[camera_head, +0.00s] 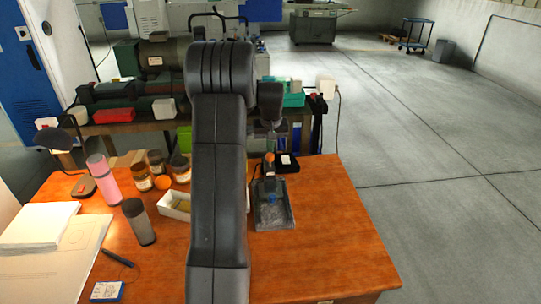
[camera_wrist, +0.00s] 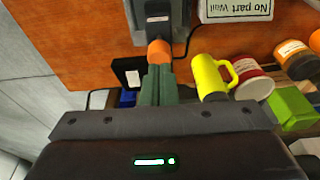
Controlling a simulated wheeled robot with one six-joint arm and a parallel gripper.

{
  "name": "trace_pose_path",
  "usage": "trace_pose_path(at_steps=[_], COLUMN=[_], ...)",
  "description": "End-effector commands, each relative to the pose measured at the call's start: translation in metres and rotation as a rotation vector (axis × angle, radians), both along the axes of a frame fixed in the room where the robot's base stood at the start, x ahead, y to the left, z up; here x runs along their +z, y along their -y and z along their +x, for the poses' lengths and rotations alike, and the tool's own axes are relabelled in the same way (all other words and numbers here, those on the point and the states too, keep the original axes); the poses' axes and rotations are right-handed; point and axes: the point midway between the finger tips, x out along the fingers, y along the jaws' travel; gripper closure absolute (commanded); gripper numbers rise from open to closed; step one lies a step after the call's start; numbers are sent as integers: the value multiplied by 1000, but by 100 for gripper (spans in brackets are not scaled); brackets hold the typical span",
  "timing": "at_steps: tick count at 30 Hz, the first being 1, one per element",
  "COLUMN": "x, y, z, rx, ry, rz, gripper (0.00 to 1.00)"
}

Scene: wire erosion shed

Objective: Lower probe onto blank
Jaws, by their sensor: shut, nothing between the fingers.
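The probe stand (camera_head: 268,184) stands on the wooden bench, on a grey base plate (camera_head: 285,218). A small blue piece (camera_head: 272,198), perhaps the blank, shows low on it; I cannot tell whether the probe touches it. An orange knob (camera_head: 270,157) sits at the stand's top. In the wrist view the dark stand (camera_wrist: 158,12) and its orange knob (camera_wrist: 159,50) lie straight ahead of my fingertips. My gripper (camera_wrist: 160,68) is shut and empty, its tips at or very near the knob; contact cannot be told. My arm hides part of the bench.
A yellow mug (camera_wrist: 211,76) stands close beside my fingers, with jars (camera_wrist: 251,79) beyond. A white box (camera_head: 174,205), a grey cup (camera_head: 138,222) and a pink bottle (camera_head: 101,178) are left of my arm. The bench's front right is clear.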

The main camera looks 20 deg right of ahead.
Motion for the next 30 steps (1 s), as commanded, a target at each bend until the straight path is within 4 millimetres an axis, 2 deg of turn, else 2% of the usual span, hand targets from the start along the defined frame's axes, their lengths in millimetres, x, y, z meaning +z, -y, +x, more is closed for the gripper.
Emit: trace_pose_path(at_steps=[23,30], x=[-17,-8], y=[0,0], z=[0,0], rx=[0,0], ry=[0,0], rz=[0,0], gripper=[100,100])
